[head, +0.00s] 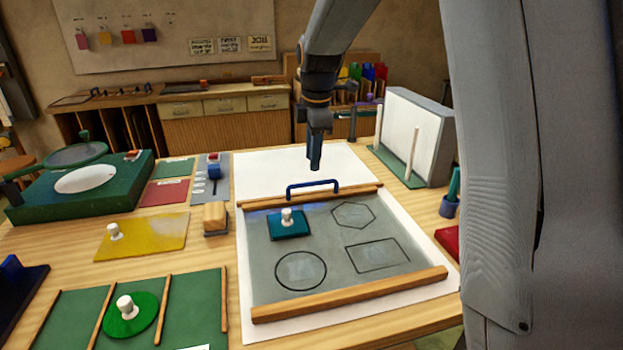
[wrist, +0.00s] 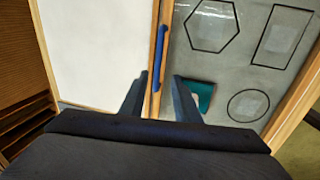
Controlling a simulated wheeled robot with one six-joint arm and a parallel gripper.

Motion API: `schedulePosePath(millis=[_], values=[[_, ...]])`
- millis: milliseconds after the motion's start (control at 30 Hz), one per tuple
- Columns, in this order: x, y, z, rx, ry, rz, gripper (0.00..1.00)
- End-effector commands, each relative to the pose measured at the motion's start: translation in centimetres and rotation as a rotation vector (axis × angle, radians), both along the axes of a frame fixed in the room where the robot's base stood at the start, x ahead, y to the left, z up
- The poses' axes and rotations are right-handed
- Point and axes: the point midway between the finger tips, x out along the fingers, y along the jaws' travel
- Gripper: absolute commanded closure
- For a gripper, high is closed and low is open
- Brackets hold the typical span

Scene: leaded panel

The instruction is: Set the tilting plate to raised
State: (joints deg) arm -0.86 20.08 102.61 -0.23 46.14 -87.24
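The tilting plate is a grey panel (head: 325,222) with wooden rails on its near and far edges and black outlines of a hexagon, a rectangle and a circle. It appears to lie flat on a white sheet. A blue bar handle (head: 313,185) stands on its far edge; it also shows in the wrist view (wrist: 160,58). A teal piece with a white knob (head: 288,226) sits on the panel's left part. My gripper (head: 315,164) hangs pointing down above the handle, apart from it.
Left of the panel are a wooden block (head: 215,216), a yellow plate with a knob (head: 141,236) and a small blue-knobbed slider (head: 214,172). A white upright board (head: 411,130) stands at the right rear. The white sheet (head: 262,170) behind the panel is clear.

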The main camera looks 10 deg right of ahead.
Motion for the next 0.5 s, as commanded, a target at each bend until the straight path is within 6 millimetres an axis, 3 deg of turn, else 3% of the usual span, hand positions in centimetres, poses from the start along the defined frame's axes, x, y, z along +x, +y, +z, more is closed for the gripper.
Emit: schedulePosePath(millis=[167,500], values=[[0.6,0.0,-0.9,-0.006,0.002,0.032,0.71],[1.5,-0.1,-5.8,-0.006,0.001,0.029,0.71]])
